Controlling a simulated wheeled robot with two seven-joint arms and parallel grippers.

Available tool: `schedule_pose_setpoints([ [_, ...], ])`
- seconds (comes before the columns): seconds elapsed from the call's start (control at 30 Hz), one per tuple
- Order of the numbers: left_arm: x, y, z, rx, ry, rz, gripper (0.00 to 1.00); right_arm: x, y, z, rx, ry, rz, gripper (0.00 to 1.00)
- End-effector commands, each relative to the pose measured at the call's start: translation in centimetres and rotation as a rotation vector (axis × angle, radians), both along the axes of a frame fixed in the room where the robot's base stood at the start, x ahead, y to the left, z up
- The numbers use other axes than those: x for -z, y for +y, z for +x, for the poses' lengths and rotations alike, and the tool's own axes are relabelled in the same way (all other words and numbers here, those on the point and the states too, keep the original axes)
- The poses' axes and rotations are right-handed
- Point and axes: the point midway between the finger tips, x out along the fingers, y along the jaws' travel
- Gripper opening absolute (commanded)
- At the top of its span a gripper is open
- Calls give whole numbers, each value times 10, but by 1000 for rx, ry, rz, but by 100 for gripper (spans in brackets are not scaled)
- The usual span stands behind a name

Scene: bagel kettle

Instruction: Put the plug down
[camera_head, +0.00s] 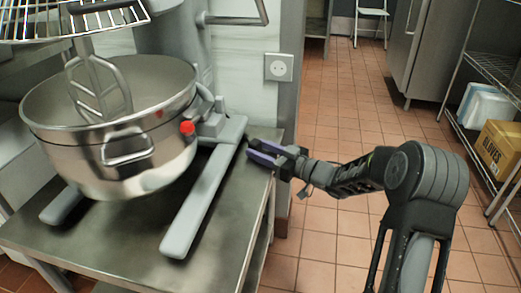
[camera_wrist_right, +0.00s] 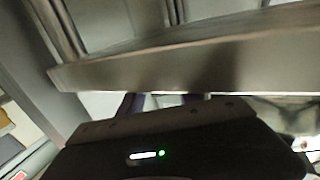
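No plug can be made out in either view. My right gripper (camera_head: 264,153) has purple fingers and reaches in from the right, at the right edge of the steel table (camera_head: 225,240), just right of the mixer's grey base (camera_head: 203,192). In the right wrist view, the table's edge (camera_wrist_right: 160,75) crosses just ahead of the gripper and hides most of the fingers. Whether the fingers are apart or hold something small cannot be told. My left gripper is not in view.
A wall socket (camera_head: 279,67) is on the wall behind the table. The mixer's steel bowl (camera_head: 110,150) has a red knob (camera_head: 187,128) near it. Tiled floor (camera_head: 330,120) is clear at the right, with shelving and a cardboard box (camera_head: 499,148) beyond.

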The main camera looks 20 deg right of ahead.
Motion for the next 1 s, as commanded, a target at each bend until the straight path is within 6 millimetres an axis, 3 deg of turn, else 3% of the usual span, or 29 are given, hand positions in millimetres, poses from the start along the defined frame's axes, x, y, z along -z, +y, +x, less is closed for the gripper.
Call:
schedule_pose_setpoints([
  [0.13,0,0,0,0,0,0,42,0,0,0,0,0,0,54],
  [0.53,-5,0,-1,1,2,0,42,-6,-2,-2,2,0,-1,54],
  [0.67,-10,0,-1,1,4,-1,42,-6,-11,-17,4,2,0,54],
  [1.0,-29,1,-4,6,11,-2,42,-7,-46,-77,4,1,0,54],
])
